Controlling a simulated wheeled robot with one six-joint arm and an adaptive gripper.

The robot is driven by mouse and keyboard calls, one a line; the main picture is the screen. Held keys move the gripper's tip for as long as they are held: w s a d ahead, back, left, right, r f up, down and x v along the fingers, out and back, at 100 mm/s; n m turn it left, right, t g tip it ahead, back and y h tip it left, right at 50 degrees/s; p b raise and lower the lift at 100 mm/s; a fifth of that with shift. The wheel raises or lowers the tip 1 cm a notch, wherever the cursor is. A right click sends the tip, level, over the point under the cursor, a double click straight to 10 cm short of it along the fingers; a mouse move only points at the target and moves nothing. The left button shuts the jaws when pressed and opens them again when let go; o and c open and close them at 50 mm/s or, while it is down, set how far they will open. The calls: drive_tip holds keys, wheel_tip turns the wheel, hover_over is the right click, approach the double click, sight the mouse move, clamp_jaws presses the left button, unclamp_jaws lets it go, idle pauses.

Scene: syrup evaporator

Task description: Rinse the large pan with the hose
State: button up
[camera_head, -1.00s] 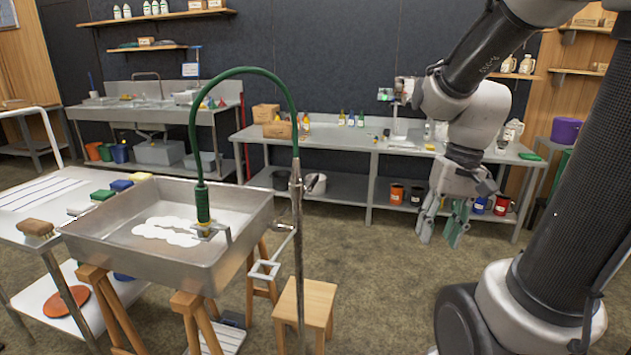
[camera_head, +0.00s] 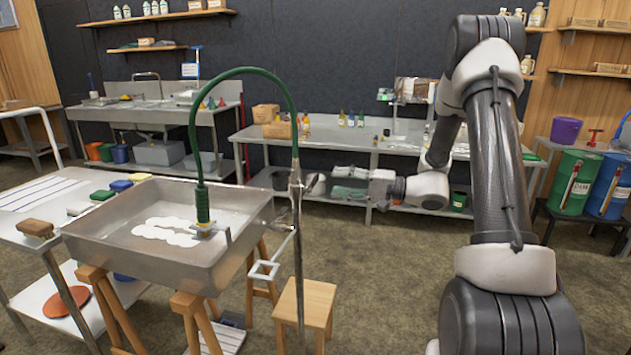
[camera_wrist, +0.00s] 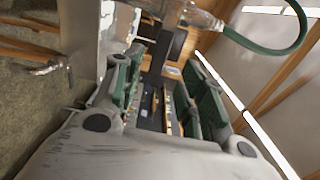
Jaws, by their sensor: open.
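The large metal pan (camera_head: 140,268) stands on wooden trestles at the left in the head view. White foam-like patches (camera_head: 166,232) lie on its floor. The green hose (camera_head: 250,72) arches from a metal post (camera_head: 299,265) and hangs down into the pan, its nozzle end (camera_head: 203,208) near the foam. My gripper (camera_head: 345,183) is open and empty, just right of the post and pointing left towards it; I cannot tell whether they touch. In the wrist view my gripper (camera_wrist: 165,88) shows its green fingers apart, with the hose (camera_wrist: 275,48) curving at upper right.
A wooden stool (camera_head: 305,303) stands below the post. A side table at left holds a brush (camera_head: 36,228) and several coloured pads. A steel bench (camera_head: 330,138) with bottles runs behind my arm. Green and blue drums (camera_head: 572,182) stand at right. The floor before the bench is open.

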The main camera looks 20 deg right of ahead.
sight(317, 180)
drive_tip(key=x, duration=0.7)
drive_tip(key=shift+w+a, duration=0.15)
drive_tip(key=shift+a, duration=0.1)
clamp_jaws()
